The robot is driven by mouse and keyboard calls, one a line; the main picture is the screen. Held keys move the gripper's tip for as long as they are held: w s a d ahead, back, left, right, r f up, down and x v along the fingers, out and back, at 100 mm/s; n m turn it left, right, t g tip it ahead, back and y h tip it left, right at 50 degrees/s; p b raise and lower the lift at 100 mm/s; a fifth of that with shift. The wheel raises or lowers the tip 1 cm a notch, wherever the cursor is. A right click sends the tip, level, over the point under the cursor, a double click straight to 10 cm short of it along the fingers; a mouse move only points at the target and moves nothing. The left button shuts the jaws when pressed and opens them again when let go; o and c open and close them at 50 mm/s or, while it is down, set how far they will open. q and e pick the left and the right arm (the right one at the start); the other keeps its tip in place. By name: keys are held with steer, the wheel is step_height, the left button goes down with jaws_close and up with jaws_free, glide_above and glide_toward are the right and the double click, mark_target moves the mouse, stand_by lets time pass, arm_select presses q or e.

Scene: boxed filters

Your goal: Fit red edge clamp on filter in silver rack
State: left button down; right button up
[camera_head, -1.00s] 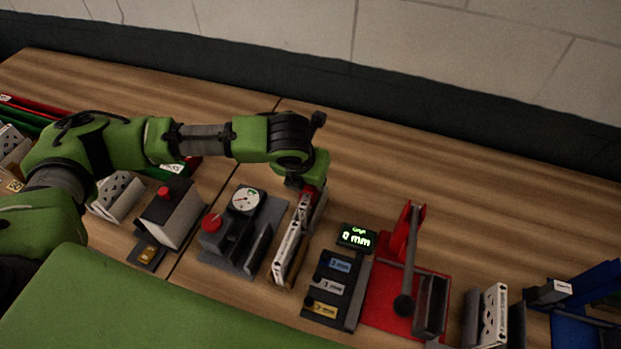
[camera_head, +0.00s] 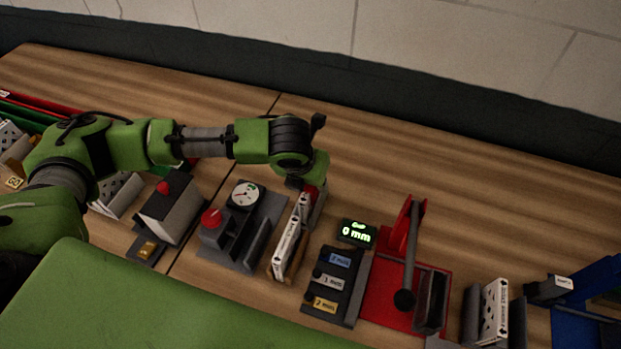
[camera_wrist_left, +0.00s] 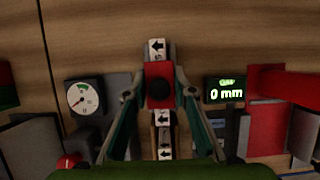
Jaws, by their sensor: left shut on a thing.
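My left gripper (camera_wrist_left: 160,120) is shut on the red edge clamp (camera_wrist_left: 158,86), one finger on each side of it. The clamp sits at the far end of a white-edged filter (camera_head: 291,243), over its top edge; I cannot tell whether it is fully seated. The filter stands upright in a narrow holder (camera_head: 275,272) between the dial gauge and the shim block. Its edge labels with black arrows show in the left wrist view (camera_wrist_left: 164,136). In the head view the gripper mostly hides the clamp. My right gripper is not in view.
A dial gauge fixture (camera_head: 246,194) with a red knob stands left of the filter. A display reading 0 mm (camera_head: 357,234) and a block with labelled shims (camera_head: 334,283) stand right. A red lever press (camera_head: 395,290) is farther right. The table behind is clear.

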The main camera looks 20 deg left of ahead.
arm_select(q)
steer(key=shift+f, duration=0.15)
steer(key=c, duration=1.6)
jaws_free()
steer(key=v, duration=1.2)
